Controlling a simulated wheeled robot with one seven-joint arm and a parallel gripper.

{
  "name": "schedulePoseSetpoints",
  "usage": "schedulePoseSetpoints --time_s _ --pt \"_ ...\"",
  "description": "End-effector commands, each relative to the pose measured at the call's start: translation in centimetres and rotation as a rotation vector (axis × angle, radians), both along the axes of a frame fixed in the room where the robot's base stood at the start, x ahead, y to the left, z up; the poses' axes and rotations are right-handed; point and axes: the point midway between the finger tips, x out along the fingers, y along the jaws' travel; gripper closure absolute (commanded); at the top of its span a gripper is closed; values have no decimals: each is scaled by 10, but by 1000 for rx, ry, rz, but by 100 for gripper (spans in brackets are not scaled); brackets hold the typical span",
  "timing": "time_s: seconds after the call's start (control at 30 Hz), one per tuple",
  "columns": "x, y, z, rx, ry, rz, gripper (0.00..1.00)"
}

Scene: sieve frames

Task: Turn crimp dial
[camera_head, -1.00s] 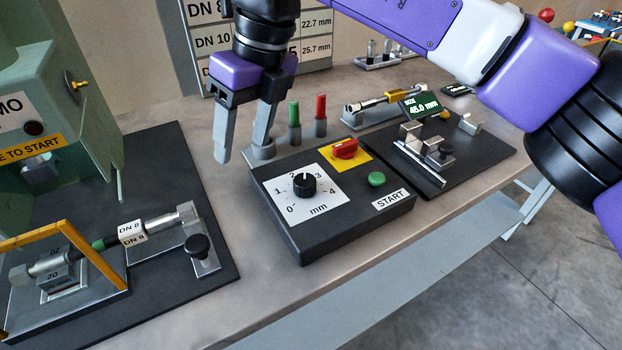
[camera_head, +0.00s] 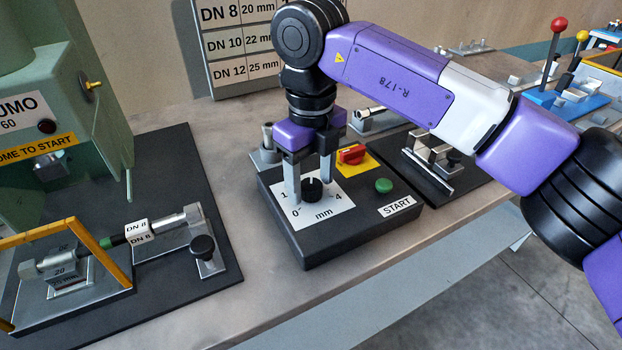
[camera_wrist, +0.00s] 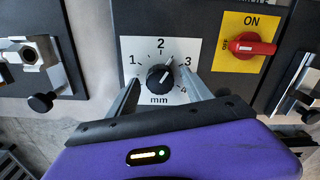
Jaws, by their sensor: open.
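The crimp dial (camera_head: 313,190) is a black round knob on a white scale plate (camera_head: 330,208) marked 0 to 4 mm, on a black control box (camera_head: 345,240). In the wrist view the dial (camera_wrist: 160,78) sits between the two fingers, and its light mark seems to point between 2 and 3. My gripper (camera_head: 311,180) points down over the plate, with one finger on each side of the knob. It is open; a gap shows between the fingers and the knob. The fingers partly hide the scale in the head view.
A red switch (camera_head: 352,154) on a yellow plate and a green START button (camera_head: 384,186) are close to the right of my gripper. A green machine (camera_head: 80,110) and a fixture with a DN 8 hose (camera_head: 137,232) stand at the left.

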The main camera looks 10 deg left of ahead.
Motion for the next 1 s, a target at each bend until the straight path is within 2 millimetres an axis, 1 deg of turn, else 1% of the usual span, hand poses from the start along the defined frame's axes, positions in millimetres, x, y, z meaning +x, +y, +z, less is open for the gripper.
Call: schedulePoseSetpoints --time_s 0.27,0.3,0.37,0.4,0.57,0.6,0.83,1.0 --pt "0 0 -3 0 0 0 41" --pt "0 0 -3 0 0 0 45" --pt "0 0 -2 0 0 0 57" --pt "0 0 -2 0 0 0 65" --pt "0 0 -2 0 0 0 96" --pt "0 0 -2 0 0 0 100" --pt "0 0 -2 0 0 20 100" --pt "1 0 -1 -1 -2 83 100"
